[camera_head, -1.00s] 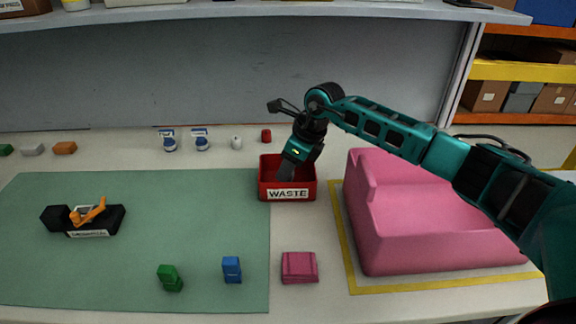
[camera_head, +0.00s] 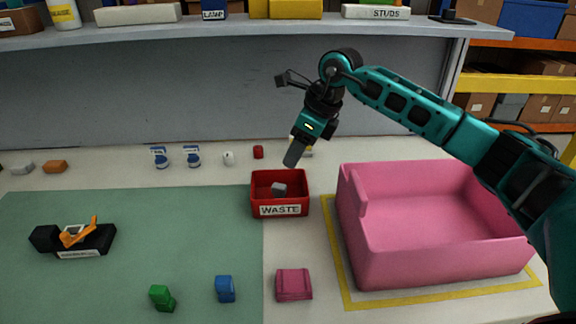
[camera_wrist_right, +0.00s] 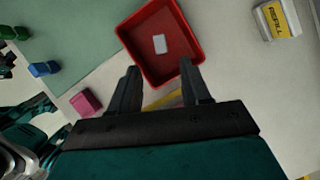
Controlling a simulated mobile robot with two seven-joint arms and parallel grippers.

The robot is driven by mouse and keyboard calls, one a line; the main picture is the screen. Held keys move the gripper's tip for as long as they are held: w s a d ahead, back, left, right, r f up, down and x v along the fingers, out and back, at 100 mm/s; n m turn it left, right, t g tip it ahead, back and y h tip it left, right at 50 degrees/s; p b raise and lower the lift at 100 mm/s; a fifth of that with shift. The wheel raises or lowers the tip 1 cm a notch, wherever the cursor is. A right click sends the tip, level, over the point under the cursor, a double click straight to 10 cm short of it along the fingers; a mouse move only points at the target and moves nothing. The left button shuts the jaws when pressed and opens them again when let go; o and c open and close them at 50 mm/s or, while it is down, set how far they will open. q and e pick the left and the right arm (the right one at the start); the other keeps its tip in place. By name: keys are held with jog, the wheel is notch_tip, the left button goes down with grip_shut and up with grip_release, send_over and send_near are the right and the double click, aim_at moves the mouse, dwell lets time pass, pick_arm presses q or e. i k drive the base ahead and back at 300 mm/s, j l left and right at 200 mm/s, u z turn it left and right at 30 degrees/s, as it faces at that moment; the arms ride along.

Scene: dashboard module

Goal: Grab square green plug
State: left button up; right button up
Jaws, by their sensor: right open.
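The green plug (camera_head: 162,298) stands at the front of the green mat (camera_head: 190,235) in the head view. A green block, likely the same plug, shows at the upper left of the right wrist view (camera_wrist_right: 21,33). My right gripper (camera_head: 292,158) is raised above and just behind the red waste bin (camera_head: 280,209), well away from the green plug. In the right wrist view its two fingers (camera_wrist_right: 157,88) are apart with nothing between them. A small grey block (camera_head: 279,189) lies inside the bin. My left gripper does not show in the head view.
A blue plug (camera_head: 225,289) and a pink block (camera_head: 293,285) stand right of the green plug. A large pink tray (camera_head: 430,260) fills the right side. A black fixture with an orange lever (camera_head: 75,240) sits on the mat's left. The mat's middle is clear.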

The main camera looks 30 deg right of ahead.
aim_at(160, 294)
jog(key=k+j, duration=0.75)
jog(key=k, duration=0.1)
